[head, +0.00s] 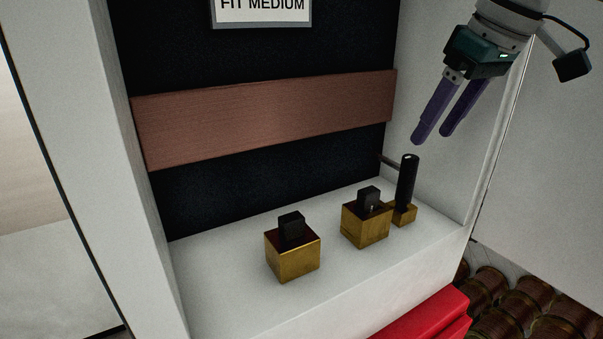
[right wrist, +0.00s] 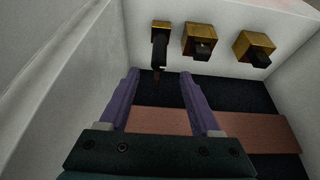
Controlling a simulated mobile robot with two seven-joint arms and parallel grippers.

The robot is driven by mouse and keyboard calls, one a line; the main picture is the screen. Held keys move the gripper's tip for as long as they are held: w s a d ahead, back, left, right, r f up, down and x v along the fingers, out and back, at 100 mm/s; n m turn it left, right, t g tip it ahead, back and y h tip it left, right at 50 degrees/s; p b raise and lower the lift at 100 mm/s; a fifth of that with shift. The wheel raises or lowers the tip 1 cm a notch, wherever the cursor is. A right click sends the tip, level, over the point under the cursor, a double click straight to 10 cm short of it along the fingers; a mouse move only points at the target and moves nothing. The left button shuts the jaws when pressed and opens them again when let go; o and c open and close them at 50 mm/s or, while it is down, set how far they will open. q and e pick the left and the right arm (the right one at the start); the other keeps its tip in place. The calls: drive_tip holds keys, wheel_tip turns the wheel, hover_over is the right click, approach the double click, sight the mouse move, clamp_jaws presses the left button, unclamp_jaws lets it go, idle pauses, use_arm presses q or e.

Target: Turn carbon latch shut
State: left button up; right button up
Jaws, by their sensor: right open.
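A tall black cylindrical handle (head: 407,180) stands upright on a small brass block (head: 404,215) at the right end of a white ledge; it looks like the latch, though no label on it shows. A thin dark rod (head: 390,162) shows beside it. In the right wrist view the handle (right wrist: 159,46) appears just beyond the fingertips, in line with the gap between them. My right gripper (head: 430,137) is open and empty, above and to the right of the handle, apart from it. It also shows in the right wrist view (right wrist: 160,74). My left gripper is not in view.
Two larger brass blocks with black tops, a middle one (head: 366,228) and a left one (head: 293,258), stand on the white ledge (head: 225,290). Behind is a dark panel with a brown band (head: 265,120) and a "FIT MEDIUM" sign (head: 261,8). White walls flank the recess. Copper-brown spools (head: 530,290) lie lower right.

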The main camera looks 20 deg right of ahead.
sight(416, 159)
drive_tip(key=p+x, duration=0.2)
drive_tip(key=x, duration=0.6)
drive_tip(key=shift+w+f, duration=0.4)
drive_tip(key=shift+f, duration=0.35)
clamp_jaws()
idle(0.5)
drive_tip(key=shift+d, duration=0.1)
